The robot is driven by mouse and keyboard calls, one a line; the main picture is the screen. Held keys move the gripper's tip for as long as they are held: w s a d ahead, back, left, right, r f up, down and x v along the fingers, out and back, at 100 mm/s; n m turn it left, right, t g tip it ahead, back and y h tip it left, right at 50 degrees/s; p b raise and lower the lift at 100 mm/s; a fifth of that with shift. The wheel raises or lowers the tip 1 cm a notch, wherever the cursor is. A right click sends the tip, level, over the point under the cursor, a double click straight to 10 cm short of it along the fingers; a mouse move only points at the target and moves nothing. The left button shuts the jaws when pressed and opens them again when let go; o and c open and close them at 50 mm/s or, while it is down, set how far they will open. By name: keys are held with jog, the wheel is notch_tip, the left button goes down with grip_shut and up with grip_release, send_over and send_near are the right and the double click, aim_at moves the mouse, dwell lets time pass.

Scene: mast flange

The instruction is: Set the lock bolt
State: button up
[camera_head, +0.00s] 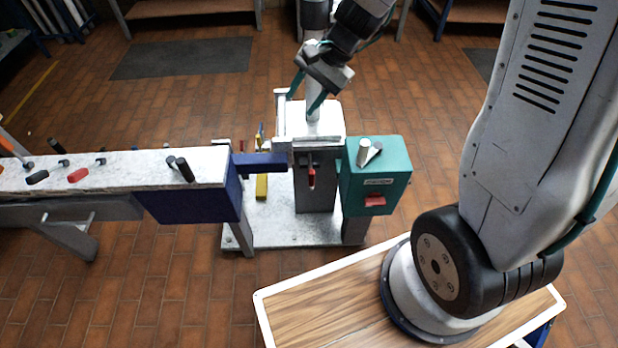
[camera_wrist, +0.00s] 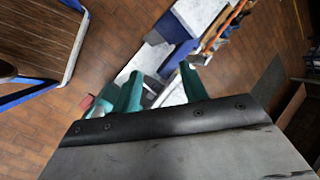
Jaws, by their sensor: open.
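My gripper (camera_head: 303,104) hangs over the white top of the central stand (camera_head: 329,124), its two teal fingers apart and pointing down. In the wrist view the open fingers (camera_wrist: 160,88) have the white stand surface (camera_wrist: 139,66) beyond them, and nothing shows held between them. A short upright white post (camera_head: 313,103) shows right beside the fingers; I cannot tell whether they touch it. A red-handled part (camera_head: 312,178) hangs on the stand's front. A light cylinder (camera_head: 363,150) and a dark, tilted one (camera_head: 374,153) are on the teal box. I cannot tell which part is the lock bolt.
The teal box (camera_head: 386,185) with a red block (camera_head: 375,201) adjoins the stand's right side. A blue bar (camera_head: 260,163) joins the stand to a long bench (camera_head: 130,167) at left, with several small handled parts on it. My wood-topped base is in front.

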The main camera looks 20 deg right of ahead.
jog(key=w+d+f+m, duration=0.1)
jog(key=w+f+m, duration=0.3)
jog(key=f, duration=0.5)
jog(key=m, duration=0.3)
send_over(311, 176)
jog(key=w, duration=0.2)
notch_tip(311, 176, down, 9)
jog(key=d+f+m, duration=0.1)
jog(key=f, duration=0.3)
jog(key=s+f+m+h, duration=0.1)
jog(key=f+m, duration=0.1)
jog(key=f, duration=0.3)
jog(key=d+f+m, duration=0.1)
jog(key=f, duration=0.3)
jog(key=shift+s+d+f+m+h, duration=0.25)
jog(key=shift+d+f+m+h, duration=0.05)
jog(key=shift+d+f, duration=0.1)
jog(key=x, duration=0.7)
jog(key=shift+d, duration=0.1)
jog(key=shift+a+f, duration=0.25)
jog(key=shift+f, duration=0.25)
